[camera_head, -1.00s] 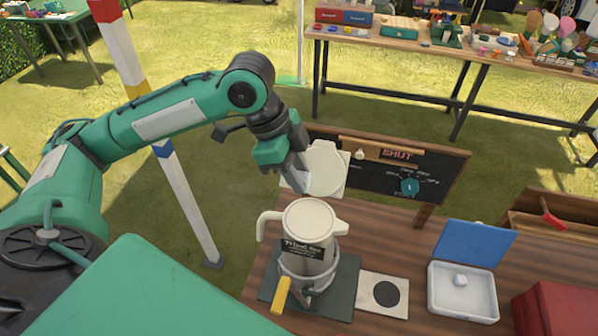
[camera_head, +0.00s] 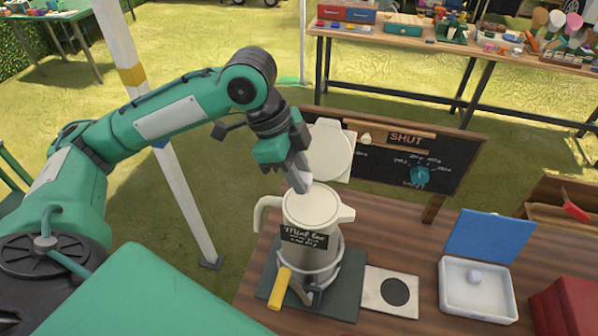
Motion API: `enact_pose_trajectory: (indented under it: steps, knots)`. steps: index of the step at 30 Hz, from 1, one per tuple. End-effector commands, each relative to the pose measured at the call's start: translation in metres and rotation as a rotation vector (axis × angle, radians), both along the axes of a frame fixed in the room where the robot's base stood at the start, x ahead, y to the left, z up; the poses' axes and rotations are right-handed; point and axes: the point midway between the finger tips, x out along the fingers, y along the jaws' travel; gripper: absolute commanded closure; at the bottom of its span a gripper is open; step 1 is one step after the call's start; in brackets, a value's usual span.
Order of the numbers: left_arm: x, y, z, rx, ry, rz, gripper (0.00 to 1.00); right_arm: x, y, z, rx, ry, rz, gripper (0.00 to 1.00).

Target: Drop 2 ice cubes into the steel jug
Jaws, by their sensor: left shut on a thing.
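My left gripper (camera_head: 301,183) is at the back rim of the jug, pointing down. Its grey fingers are shut on a small whitish ice cube (camera_head: 306,178), partly hidden by the fingers. I cannot tell whether the cube touches the rim. Another ice cube (camera_head: 474,276) lies in the white box (camera_head: 456,301), whose blue lid (camera_head: 480,236) stands open. My right gripper is not in view.
A white card with a black disc (camera_head: 390,292) lies right; a red box (camera_head: 570,310) is beyond.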

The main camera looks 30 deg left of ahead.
Motion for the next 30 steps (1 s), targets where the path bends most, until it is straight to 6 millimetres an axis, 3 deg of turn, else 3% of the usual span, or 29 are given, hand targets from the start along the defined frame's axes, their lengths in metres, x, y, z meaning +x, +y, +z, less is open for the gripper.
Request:
enact_pose_trajectory:
  steps: [3, 4, 8, 20, 30]
  knots:
    - [0.0, 0.0, 0.001, 0.0, 0.0, 0.0, 0.95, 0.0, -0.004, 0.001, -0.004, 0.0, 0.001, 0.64]
    - [0.0, 0.0, 0.001, 0.0, 0.0, 0.0, 0.72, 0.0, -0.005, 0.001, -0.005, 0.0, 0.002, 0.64]
    - [0.0, 0.0, 0.001, 0.0, 0.0, 0.0, 0.48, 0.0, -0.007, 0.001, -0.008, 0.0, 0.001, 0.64]
    - [0.0, 0.003, 0.008, 0.0, -0.002, 0.001, 0.48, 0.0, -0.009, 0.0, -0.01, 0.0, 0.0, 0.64]
    - [-0.007, 0.03, 0.074, -0.001, -0.006, 0.002, 0.48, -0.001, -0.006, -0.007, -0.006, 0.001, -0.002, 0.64]
